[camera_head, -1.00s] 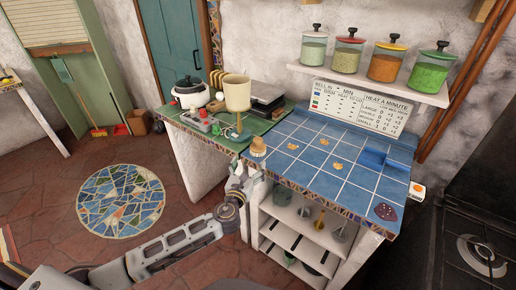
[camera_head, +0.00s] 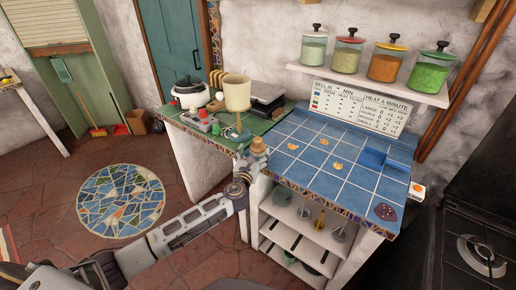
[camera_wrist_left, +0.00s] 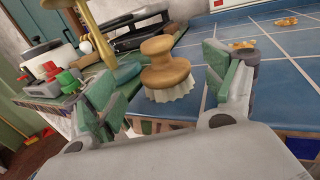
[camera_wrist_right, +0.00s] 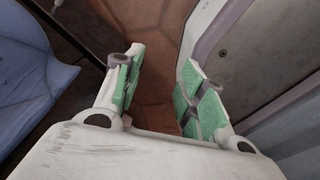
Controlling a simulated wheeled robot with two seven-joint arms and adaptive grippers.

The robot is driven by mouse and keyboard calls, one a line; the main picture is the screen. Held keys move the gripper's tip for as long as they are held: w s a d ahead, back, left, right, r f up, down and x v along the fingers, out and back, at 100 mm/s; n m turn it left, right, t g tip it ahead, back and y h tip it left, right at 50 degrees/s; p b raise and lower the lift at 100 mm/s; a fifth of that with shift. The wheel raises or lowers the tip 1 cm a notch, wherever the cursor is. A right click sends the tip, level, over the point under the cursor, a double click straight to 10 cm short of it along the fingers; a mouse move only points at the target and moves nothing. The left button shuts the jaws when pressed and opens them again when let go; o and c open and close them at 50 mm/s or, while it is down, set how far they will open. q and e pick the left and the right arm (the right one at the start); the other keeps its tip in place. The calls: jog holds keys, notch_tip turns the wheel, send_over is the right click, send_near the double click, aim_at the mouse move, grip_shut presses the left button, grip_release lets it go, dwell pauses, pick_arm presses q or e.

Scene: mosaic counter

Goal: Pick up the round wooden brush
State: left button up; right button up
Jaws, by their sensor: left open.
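The round wooden brush (camera_head: 258,145) stands upright, bristles down, at the left front corner of the blue tiled counter (camera_head: 330,185). In the left wrist view the brush (camera_wrist_left: 166,70) shows its knob, wooden body and pale bristles between the fingers. My left gripper (camera_head: 248,163) is open at the counter's corner, its green-padded fingers (camera_wrist_left: 170,85) on either side of the brush. I cannot tell whether a finger touches it. My right gripper (camera_wrist_right: 160,85) is open and empty above the reddish floor, away from the counter.
A lamp (camera_head: 237,94), a pot (camera_head: 189,93) and a red-and-grey device (camera_head: 200,121) stand on the green counter to the left. Orange pieces (camera_head: 325,142) lie on the blue tiles. A shelf with several jars (camera_head: 388,62) hangs above. A stove (camera_head: 482,255) is at right.

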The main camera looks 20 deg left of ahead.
aim_at(257, 146)
dwell(0.3)
pick_arm(q)
jog(key=shift+w+d+r, duration=0.1)
jog(key=shift+w+r, duration=0.1)
jog(key=shift+w, duration=0.65)
jog(key=shift+w+r, duration=0.15)
jog(key=shift+w, duration=1.6)
jog(key=c, duration=1.1)
jog(key=shift+c, duration=0.2)
